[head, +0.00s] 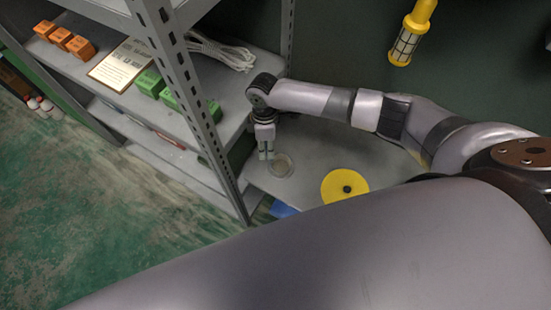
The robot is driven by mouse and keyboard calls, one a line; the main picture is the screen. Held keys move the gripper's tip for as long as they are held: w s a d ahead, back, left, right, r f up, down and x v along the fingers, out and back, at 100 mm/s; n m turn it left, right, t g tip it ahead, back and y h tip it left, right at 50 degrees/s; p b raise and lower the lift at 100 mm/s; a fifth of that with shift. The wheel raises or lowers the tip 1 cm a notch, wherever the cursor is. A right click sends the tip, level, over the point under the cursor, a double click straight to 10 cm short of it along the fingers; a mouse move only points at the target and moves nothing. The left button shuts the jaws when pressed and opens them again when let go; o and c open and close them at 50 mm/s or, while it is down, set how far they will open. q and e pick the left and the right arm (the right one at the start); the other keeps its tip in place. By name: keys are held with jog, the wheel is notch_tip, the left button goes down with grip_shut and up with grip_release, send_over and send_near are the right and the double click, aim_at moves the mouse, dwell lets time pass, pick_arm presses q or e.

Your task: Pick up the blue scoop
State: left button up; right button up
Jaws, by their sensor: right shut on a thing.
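A small blue thing (283,209), possibly the blue scoop, lies on the grey surface and is partly hidden by a large grey part of my own body in the foreground. My right gripper (266,153) points down over the grey surface, beyond the blue thing and apart from it. Its fingers are close together at the left rim of a clear round dish (281,165) and look shut on it, though the contact is small and hard to see. My left gripper is not in view.
A yellow disc (344,186) with a dark centre lies right of the dish. A metal shelf post (200,100) stands left of my gripper. The shelf holds orange blocks (61,38), green boxes (150,82), a framed sheet (119,65) and white rope (222,52). A yellow lamp (409,36) hangs behind.

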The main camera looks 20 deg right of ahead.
grip_shut()
jog(key=shift+r, duration=0.1)
jog(key=shift+r, duration=0.25)
notch_tip(320, 180, up, 19)
jog(key=b, duration=0.2)
jog(key=shift+r, duration=0.2)
jog(key=shift+o, duration=0.7)
grip_release()
grip_shut()
